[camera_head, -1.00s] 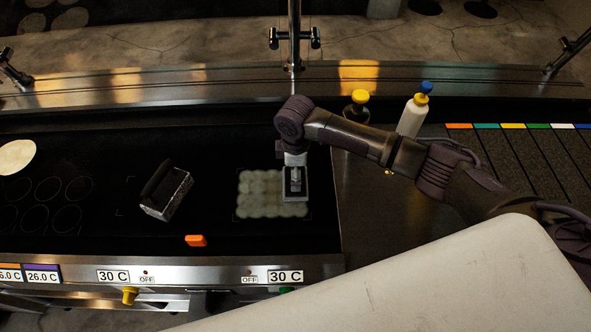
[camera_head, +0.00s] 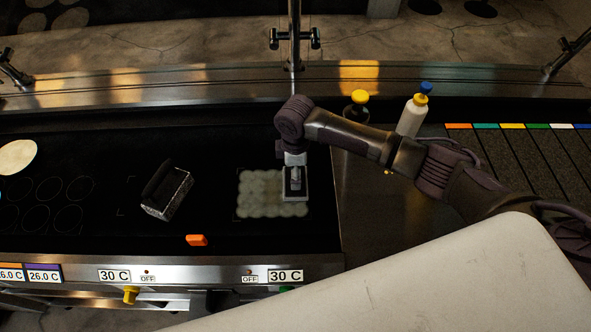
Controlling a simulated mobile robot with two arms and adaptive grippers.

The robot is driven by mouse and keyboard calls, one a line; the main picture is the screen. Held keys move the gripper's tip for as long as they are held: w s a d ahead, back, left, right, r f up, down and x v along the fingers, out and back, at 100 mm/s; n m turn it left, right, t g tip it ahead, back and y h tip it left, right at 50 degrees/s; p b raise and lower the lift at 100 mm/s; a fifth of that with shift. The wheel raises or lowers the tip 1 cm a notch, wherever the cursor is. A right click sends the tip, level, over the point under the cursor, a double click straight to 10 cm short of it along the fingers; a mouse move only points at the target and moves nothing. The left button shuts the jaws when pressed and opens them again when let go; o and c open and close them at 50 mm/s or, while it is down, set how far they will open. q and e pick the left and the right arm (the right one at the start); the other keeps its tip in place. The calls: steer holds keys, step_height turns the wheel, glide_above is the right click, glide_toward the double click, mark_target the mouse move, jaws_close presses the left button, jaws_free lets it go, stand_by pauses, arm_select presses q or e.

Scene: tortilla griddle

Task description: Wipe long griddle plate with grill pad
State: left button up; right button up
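The long griddle plate (camera_head: 220,160) is a wide black surface across the left and middle. A dark block with a black handle on top and a speckled grey side, which looks like the grill pad (camera_head: 168,196), rests tilted on the plate left of centre. My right gripper (camera_head: 294,189) points down over the right edge of a pale patch of overlapping round spots (camera_head: 262,195) on the plate. A light grey rectangular frame shows around its tip. I cannot tell whether this is part of the gripper or a held thing. The grill pad stands apart from it. My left gripper is out of view.
A small orange block (camera_head: 197,240) lies near the plate's front edge. A white disc (camera_head: 17,157) lies at the far left. Yellow-capped (camera_head: 357,107) and white (camera_head: 413,115) bottles stand behind my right arm. Free plate surface lies between grill pad and patch.

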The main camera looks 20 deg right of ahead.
steer(key=shift+a, duration=0.15)
steer(key=shift+w+a+f+b, duration=0.15)
steer(key=shift+w+a, duration=0.15)
steer(key=shift+a, duration=0.85)
steer(key=shift+w+a+b, duration=0.15)
steer(key=shift+w+a, duration=0.1)
steer(key=shift+a, duration=0.85)
steer(key=shift+w+a, duration=0.1)
steer(key=shift+a, duration=0.5)
steer(key=a, duration=0.1)
steer(key=w+a+b, duration=0.1)
steer(key=a, duration=0.1)
steer(key=shift+a, duration=0.2)
steer(key=shift+w+a, duration=0.15)
steer(key=shift+a, duration=0.1)
